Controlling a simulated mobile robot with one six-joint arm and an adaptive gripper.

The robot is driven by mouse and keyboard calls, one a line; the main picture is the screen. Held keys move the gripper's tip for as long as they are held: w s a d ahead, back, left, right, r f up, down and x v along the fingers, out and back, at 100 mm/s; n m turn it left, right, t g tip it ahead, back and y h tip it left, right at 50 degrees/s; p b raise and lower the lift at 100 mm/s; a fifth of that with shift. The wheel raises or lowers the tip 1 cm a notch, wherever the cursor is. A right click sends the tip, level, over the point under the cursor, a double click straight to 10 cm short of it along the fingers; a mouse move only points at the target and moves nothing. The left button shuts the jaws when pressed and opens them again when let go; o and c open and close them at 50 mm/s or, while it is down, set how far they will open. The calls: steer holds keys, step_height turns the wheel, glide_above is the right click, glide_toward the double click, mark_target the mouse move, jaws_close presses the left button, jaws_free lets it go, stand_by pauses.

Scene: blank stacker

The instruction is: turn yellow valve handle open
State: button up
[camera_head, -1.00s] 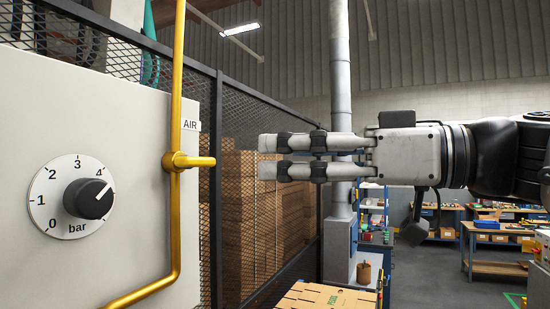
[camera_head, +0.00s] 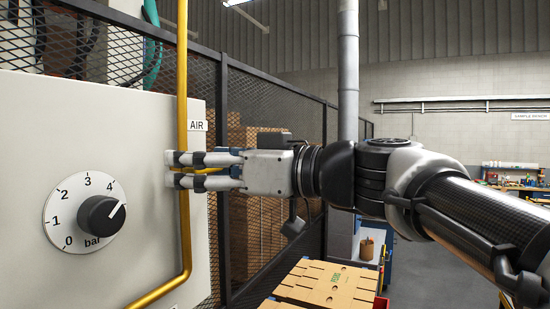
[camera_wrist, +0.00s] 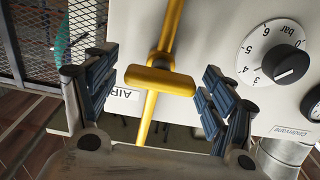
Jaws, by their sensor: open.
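The yellow valve handle (camera_wrist: 160,80) lies crosswise to the yellow pipe (camera_wrist: 172,25) in the wrist view, in the space between my fingers. My gripper (camera_head: 172,169) is open in the head view, its two fingers one above the other, reaching left to the pipe (camera_head: 183,60). A bit of the yellow handle (camera_head: 208,171) shows between the fingers; the rest is hidden there. In the wrist view gaps show between the handle's ends and both finger pads. I cannot tell whether the fingertips touch the pipe or panel.
The pale panel (camera_head: 120,130) carries a pressure dial (camera_head: 85,213) with its pointer near 4, left of the pipe. An AIR label (camera_head: 197,125) is above the fingers.

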steer(key=c, duration=1.1)
steer(key=shift+m, duration=0.3)
steer(key=m+b, duration=0.2)
steer(key=m, duration=0.1)
steer(key=shift+f+m, duration=0.1)
steer(key=shift+m, duration=0.2)
steer(key=m+b, duration=0.1)
steer(key=m, duration=0.3)
steer(key=shift+w+m, duration=0.1)
steer(key=shift+m, duration=0.2)
steer(key=m, duration=0.4)
steer(key=shift+d, duration=0.1)
steer(key=m+p, duration=0.1)
steer(key=m, duration=0.4)
steer(key=shift+f+m, duration=0.1)
steer(key=shift+m, duration=0.2)
